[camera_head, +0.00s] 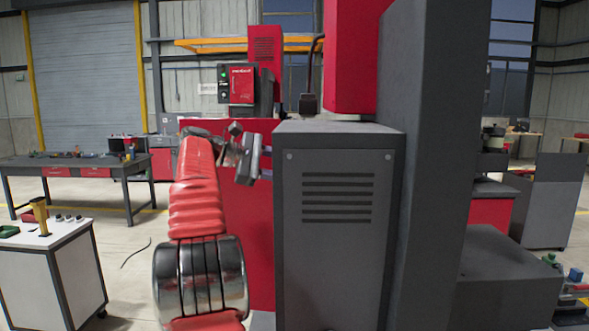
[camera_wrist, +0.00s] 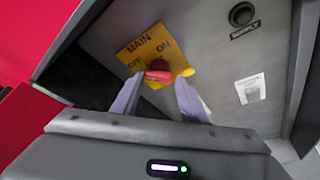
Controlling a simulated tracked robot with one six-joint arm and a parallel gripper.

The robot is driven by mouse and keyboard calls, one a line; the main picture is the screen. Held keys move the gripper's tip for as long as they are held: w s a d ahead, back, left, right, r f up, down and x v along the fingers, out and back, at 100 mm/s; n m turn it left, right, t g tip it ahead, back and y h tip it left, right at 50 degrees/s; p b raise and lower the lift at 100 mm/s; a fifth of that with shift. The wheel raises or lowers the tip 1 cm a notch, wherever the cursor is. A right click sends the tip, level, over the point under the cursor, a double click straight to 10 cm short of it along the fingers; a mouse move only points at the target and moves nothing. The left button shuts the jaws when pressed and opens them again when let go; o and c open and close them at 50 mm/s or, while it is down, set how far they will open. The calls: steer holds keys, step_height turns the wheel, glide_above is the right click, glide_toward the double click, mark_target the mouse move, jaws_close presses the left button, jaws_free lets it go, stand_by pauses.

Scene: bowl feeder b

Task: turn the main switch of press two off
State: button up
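The main switch shows in the wrist view as a red handle (camera_wrist: 159,76) on a yellow plate (camera_wrist: 150,50). The plate reads MAIN, with ON at the upper right and OFF at the left, partly covered. The handle lies roughly crosswise in the picture; I cannot tell which label it points at. My gripper (camera_wrist: 160,80) is open, its two pale fingers apart with the handle between or just beyond their tips. Contact is not clear. In the head view my gripper (camera_head: 262,168) is beside the left side of a grey cabinet (camera_head: 337,250); the switch is hidden there.
In the wrist view a round black SUPPLY fitting (camera_wrist: 242,14) and a white label (camera_wrist: 250,88) share the grey panel. A red machine body stands behind my arm. A white cart (camera_head: 50,270) and a workbench (camera_head: 75,165) are at the left, with open floor between.

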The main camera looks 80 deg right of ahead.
steer(key=shift+o, duration=1.1)
steer(key=shift+r, duration=0.15)
steer(key=v, duration=1.4)
